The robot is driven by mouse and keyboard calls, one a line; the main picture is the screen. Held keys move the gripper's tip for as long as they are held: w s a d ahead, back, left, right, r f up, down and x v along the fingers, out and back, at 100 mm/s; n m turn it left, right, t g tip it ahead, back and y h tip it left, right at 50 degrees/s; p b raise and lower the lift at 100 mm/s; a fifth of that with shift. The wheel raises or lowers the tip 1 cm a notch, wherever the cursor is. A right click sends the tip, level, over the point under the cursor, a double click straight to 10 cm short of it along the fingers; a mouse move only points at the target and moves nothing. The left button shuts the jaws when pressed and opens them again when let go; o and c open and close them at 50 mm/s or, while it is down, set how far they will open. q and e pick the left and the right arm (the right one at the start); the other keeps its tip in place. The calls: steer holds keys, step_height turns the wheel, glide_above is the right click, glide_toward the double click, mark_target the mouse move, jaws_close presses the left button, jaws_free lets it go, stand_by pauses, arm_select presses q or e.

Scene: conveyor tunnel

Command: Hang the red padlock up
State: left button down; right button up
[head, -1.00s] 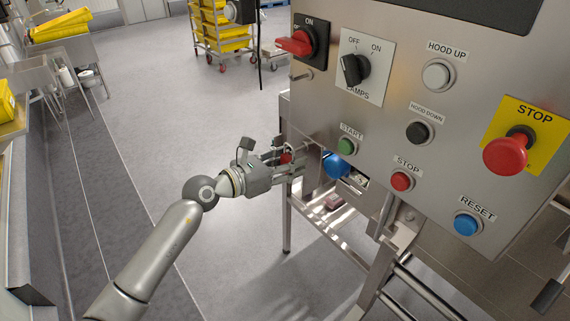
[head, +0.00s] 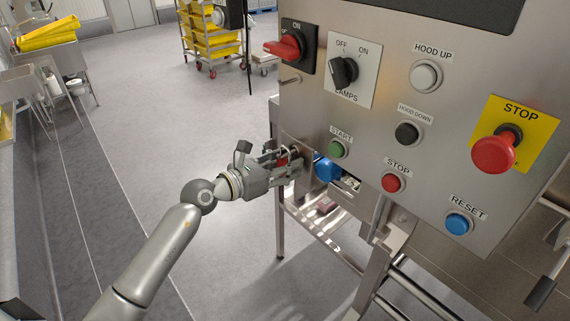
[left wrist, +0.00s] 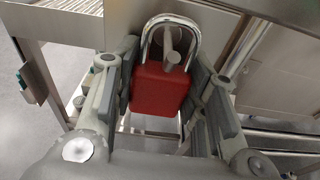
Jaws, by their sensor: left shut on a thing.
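The red padlock (left wrist: 160,88) with a silver shackle is between the fingers of my left gripper (left wrist: 166,108), which is shut on its body. In the left wrist view the shackle is uppermost and a metal peg (left wrist: 172,50) shows inside its loop. The peg's tip overlaps the top of the red body; I cannot tell whether the shackle rests on the peg. In the head view my left gripper (head: 290,165) is at the panel's lower left edge, with only a bit of the padlock (head: 283,159) showing between its fingers. My right gripper is not in view.
The steel control panel (head: 380,120) has several buttons and switches. The green START button (head: 337,149) and a blue round part (head: 327,170) are close right of my left gripper. A steel frame stands below. The floor at left (head: 140,130) is clear.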

arm_select(q)
steer(key=shift+f+b, duration=0.5)
steer(key=shift+f, duration=0.25)
steer(key=c, duration=0.8)
jaws_free()
steer(key=shift+a, duration=0.15)
steer(key=v, duration=1.2)
